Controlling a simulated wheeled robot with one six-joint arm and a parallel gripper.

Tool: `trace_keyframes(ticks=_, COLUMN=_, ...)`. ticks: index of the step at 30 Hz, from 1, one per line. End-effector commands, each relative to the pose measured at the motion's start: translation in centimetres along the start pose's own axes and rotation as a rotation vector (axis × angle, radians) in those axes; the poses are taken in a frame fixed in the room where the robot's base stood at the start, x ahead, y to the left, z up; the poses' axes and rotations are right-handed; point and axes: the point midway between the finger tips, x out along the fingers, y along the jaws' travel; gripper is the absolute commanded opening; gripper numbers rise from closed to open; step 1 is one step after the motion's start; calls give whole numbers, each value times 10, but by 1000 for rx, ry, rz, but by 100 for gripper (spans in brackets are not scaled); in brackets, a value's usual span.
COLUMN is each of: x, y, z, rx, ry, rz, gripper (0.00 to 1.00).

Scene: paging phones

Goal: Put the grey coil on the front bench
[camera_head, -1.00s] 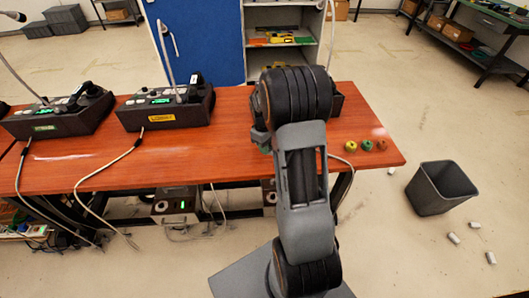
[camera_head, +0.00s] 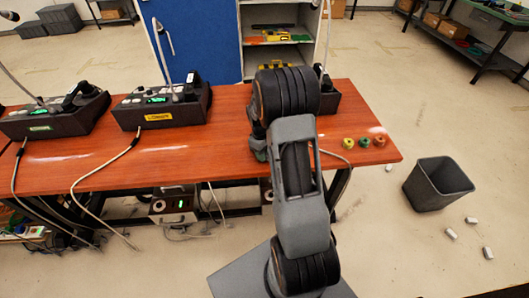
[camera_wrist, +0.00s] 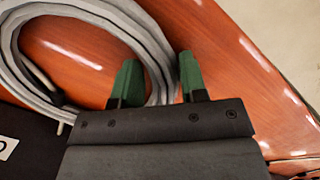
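The grey coil (camera_wrist: 88,12) lies on the orange-brown bench top (camera_wrist: 225,70) in the wrist view, several strands thick and partly cut off by the frame edge. My gripper (camera_wrist: 160,78) is open, with its two green-tipped fingers apart. One side of the coil passes between the fingers, which show no grip on it. In the head view my arm hides the coil and most of my gripper. The same wooden bench (camera_head: 210,150) runs across the head view; I cannot tell whether it is the front bench.
Paging phones (camera_head: 160,107) stand on the bench, with cables hanging over its edge. A grey bin (camera_head: 437,185) and white cylinders are on the floor at right. A dark labelled unit (camera_wrist: 25,150) is beside the coil.

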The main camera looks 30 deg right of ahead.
Motion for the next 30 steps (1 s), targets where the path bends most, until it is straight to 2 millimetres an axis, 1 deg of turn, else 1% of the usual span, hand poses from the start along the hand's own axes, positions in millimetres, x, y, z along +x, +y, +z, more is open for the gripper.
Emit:
trace_keyframes(ticks=1, x=0, y=0, z=0, rx=0, ry=0, rz=0, gripper=44)
trace_keyframes(ticks=4, x=0, y=0, z=0, rx=0, ry=0, rz=0, gripper=53)
trace_keyframes(ticks=11, x=-1, y=0, z=0, rx=0, ry=0, rz=0, gripper=53)
trace_keyframes(ticks=14, x=-6, y=0, z=0, rx=0, ry=2, rz=2, gripper=53)
trace_keyframes(ticks=17, x=-20, y=1, z=0, rx=0, ry=4, rz=3, gripper=53)
trace_keyframes(ticks=24, x=-66, y=1, z=-1, rx=0, ry=4, rz=4, gripper=53)
trace_keyframes(ticks=30, x=-99, y=0, z=0, rx=0, ry=3, rz=3, gripper=53)
